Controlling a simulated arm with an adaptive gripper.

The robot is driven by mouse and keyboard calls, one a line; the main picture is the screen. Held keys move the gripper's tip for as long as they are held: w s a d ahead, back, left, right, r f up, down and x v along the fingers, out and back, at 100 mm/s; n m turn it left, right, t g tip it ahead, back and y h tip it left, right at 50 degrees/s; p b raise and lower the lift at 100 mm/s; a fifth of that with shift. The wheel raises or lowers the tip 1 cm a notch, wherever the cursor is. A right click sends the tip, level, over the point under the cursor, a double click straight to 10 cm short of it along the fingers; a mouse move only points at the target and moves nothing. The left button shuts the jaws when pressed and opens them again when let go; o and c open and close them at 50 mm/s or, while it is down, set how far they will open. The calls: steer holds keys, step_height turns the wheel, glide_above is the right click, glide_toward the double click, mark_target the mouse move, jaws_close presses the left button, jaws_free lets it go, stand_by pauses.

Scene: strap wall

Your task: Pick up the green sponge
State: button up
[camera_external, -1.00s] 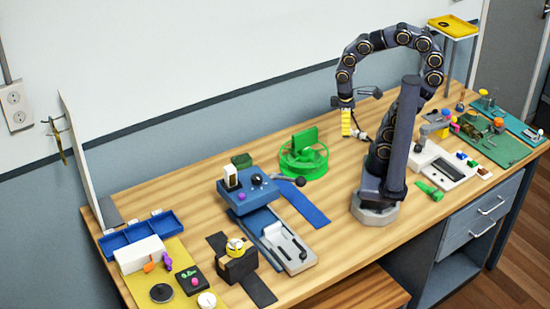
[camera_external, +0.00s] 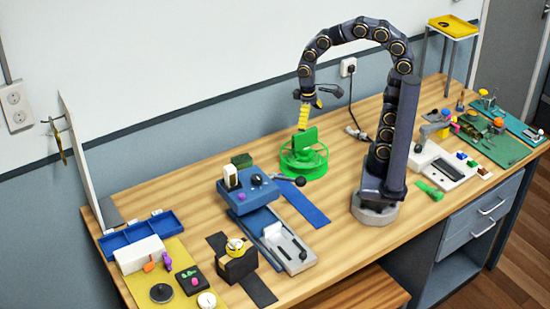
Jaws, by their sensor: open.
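A small dark green block (camera_external: 242,160), which looks like the green sponge, lies on the table behind the blue machine. My gripper (camera_external: 303,124), with yellow fingers pointing down, hangs just above or behind the upright plate of the bright green round fixture (camera_external: 304,160). It is to the right of the dark green block and higher, clear of it. The jaws are open, and nothing shows held between them. I cannot tell whether the fingertips touch the fixture.
The blue machine (camera_external: 247,195) with a black-knobbed lever stands in front of the dark green block. A blue strip (camera_external: 304,202) lies flat to its right. A blue tray (camera_external: 142,233) is at the left. Bare table lies left of the block.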

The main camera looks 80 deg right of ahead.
steer(key=w+d+f+m, duration=0.3)
steer(key=w+f, duration=0.2)
steer(key=w, duration=0.6)
steer(key=m+t, duration=0.1)
steer(key=m, duration=0.4)
glide_above(241, 158)
steer(key=s, duration=0.1)
step_height(241, 158, down, 16)
steer(key=shift+a+f, duration=0.15)
steer(key=shift+f, duration=0.4)
steer(key=f, duration=0.7)
steer(key=shift+w+f, duration=0.25)
steer(key=shift+w, duration=0.15)
steer(key=c, duration=0.6)
